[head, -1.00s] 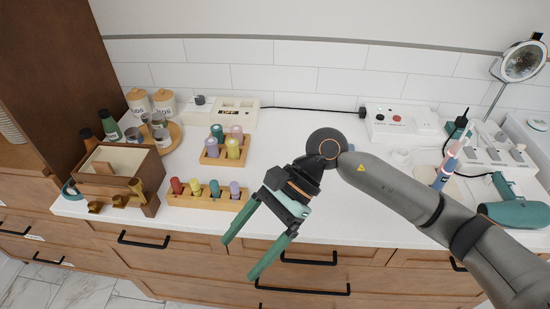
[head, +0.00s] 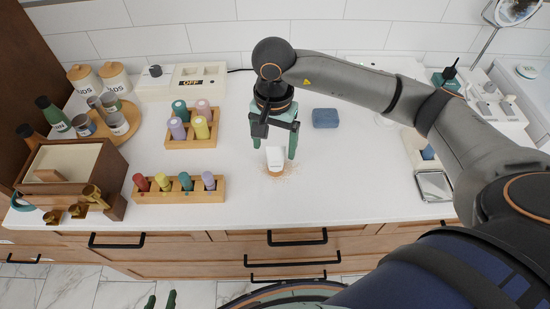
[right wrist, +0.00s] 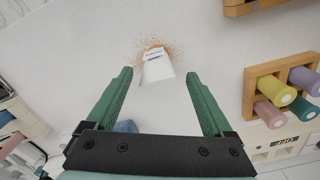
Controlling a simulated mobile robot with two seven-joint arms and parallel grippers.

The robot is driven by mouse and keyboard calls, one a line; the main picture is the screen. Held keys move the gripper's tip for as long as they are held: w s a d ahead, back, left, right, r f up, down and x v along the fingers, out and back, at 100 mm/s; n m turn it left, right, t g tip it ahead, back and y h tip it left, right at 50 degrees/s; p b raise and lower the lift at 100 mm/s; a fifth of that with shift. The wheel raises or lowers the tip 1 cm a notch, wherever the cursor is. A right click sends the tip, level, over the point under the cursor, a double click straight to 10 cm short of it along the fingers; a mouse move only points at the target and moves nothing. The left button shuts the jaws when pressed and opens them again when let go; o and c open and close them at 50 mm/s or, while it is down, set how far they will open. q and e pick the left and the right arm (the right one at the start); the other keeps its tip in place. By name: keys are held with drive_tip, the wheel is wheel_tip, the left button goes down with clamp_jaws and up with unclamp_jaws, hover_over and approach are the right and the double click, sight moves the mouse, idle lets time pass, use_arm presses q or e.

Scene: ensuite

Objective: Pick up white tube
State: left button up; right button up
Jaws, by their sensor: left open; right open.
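The white tube (head: 275,157) has an orange-brown end and sits on the white counter among brown specks, near the middle of the head view. It also shows in the right wrist view (right wrist: 157,69), between and beyond the fingertips. My right gripper (head: 272,150) is open and points down over the tube, one finger to each side; in the right wrist view its fingers (right wrist: 160,76) are clear of the tube. My left gripper (head: 160,300) is open at the bottom edge of the head view, low in front of the drawers; only its fingertips show.
Wooden racks of coloured bottles (head: 180,198) (head: 192,136) stand left of the tube. A wooden box (head: 70,170) is at the far left. A blue block (head: 325,118) lies to the right, with a small mirror tray (head: 434,186) farther right.

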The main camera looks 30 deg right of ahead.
sight(275, 161)
drive_tip(key=shift+s+f+p, duration=0.2)
drive_tip(key=shift+f+p, duration=0.4)
drive_tip(key=shift+f, duration=2.5)
drive_tip(key=shift+c, duration=0.3)
drive_tip(key=shift+r, duration=0.1)
clamp_jaws()
